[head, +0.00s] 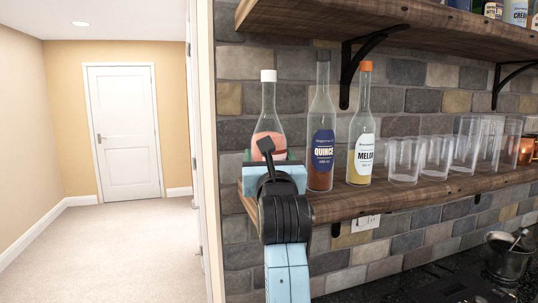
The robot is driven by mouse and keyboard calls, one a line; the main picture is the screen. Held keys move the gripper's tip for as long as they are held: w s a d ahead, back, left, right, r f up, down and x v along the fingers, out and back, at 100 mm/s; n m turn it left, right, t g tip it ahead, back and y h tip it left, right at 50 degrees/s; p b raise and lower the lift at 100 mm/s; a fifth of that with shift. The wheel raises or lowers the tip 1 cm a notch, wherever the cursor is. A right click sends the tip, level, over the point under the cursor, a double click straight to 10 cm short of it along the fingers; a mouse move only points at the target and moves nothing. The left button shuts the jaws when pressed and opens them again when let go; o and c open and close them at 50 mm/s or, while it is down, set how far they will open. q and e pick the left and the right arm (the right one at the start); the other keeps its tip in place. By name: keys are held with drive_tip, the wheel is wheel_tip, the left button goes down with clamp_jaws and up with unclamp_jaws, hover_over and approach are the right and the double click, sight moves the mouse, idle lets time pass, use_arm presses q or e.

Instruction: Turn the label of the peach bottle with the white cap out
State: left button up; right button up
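The peach bottle (268,119) with the white cap stands upright near the left end of the lower wooden shelf. Its clear neck and the peach-coloured upper body show, with no label visible there; its lower part is hidden behind my gripper. My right gripper (272,168) is directly in front of the bottle, at the height of its lower body. My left gripper is not in view.
Close to the right stand the quince bottle (320,150) with a dark blue label and the orange-capped melon bottle (361,150). Several clear glasses (404,160) follow along the lower shelf (420,192). An upper shelf (330,15) on black brackets overhangs. A door frame (207,150) is left.

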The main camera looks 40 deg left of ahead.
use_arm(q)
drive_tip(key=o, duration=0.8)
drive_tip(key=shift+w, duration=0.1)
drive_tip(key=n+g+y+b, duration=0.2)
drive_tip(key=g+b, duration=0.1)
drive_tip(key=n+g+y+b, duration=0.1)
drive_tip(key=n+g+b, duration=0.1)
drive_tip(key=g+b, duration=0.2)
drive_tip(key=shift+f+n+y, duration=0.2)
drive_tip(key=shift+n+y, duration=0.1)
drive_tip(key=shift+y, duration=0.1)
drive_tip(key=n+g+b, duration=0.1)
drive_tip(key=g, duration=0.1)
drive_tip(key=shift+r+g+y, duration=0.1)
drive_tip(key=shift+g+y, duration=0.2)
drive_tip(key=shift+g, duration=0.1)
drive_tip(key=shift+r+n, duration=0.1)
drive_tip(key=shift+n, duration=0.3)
